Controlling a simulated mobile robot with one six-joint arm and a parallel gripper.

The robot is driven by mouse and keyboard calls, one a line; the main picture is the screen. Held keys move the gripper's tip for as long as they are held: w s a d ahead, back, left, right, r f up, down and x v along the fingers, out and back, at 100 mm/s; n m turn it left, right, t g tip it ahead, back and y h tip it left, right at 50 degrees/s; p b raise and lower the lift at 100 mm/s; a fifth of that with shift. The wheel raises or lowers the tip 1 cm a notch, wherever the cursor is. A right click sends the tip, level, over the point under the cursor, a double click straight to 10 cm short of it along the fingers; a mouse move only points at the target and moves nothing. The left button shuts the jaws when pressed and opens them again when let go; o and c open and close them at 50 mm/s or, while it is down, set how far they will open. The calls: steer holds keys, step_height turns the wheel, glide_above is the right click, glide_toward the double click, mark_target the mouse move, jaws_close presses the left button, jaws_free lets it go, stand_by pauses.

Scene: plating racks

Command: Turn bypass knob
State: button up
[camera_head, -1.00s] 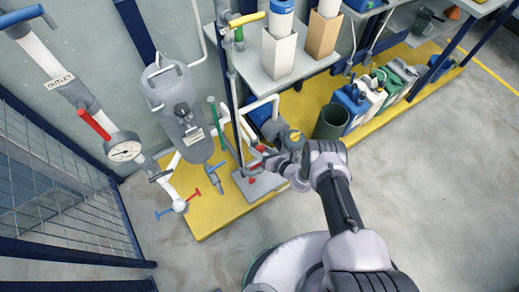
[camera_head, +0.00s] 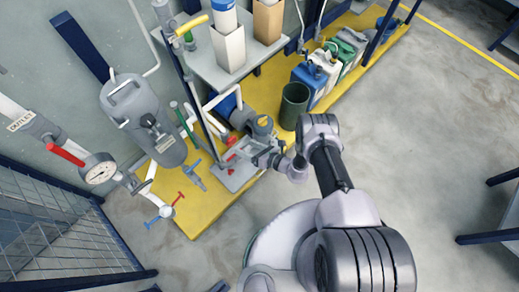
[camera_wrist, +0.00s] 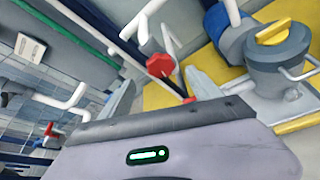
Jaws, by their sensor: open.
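A red knob (camera_wrist: 160,64) shows in the wrist view, ahead of my jaws and roughly between the two fingers. It sits on thin pipework, and I read no label on it, so I cannot tell for sure that it is the bypass knob. In the head view, small red parts (camera_head: 231,157) show by the pipes just left of my gripper (camera_head: 258,154). My gripper is open and empty, and its fingers also show in the wrist view (camera_wrist: 160,80). Contact with the knob is not visible.
A grey pot with a yellow handle (camera_wrist: 274,30) stands close right of my gripper. A green bin (camera_head: 294,105) and several canisters stand beyond on the yellow platform (camera_head: 205,215). A grey tank (camera_head: 142,115) and gauge (camera_head: 99,173) are left. The front floor is clear.

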steer(key=p+v, duration=0.2)
steer(key=v, duration=0.6)
steer(key=w+a+r+n+g+y, duration=0.15)
steer(key=w+r+n, duration=0.3)
steer(key=r, duration=0.75)
steer(key=w+r+n+g, duration=0.3)
steer(key=w+r+n, duration=0.15)
steer(key=r, duration=0.85)
steer(key=s+r+n+g+h, duration=0.35)
steer(key=r+n, duration=0.25)
steer(key=r, duration=1)
steer(key=s+d+r+n+t+h, duration=0.3)
steer(key=s+d+r+n+h, duration=0.1)
steer(key=s+r, duration=0.5)
steer(key=s+d+r+n+t+h, duration=0.3)
steer(key=s+d+r+n, duration=0.3)
steer(key=s+d+r, duration=0.3)
steer(key=s+h, duration=0.1)
steer(key=s, duration=0.2)
steer(key=shift+s+r+t, duration=0.25)
steer(key=shift+r+t, duration=0.05)
steer(key=shift+t, duration=0.1)
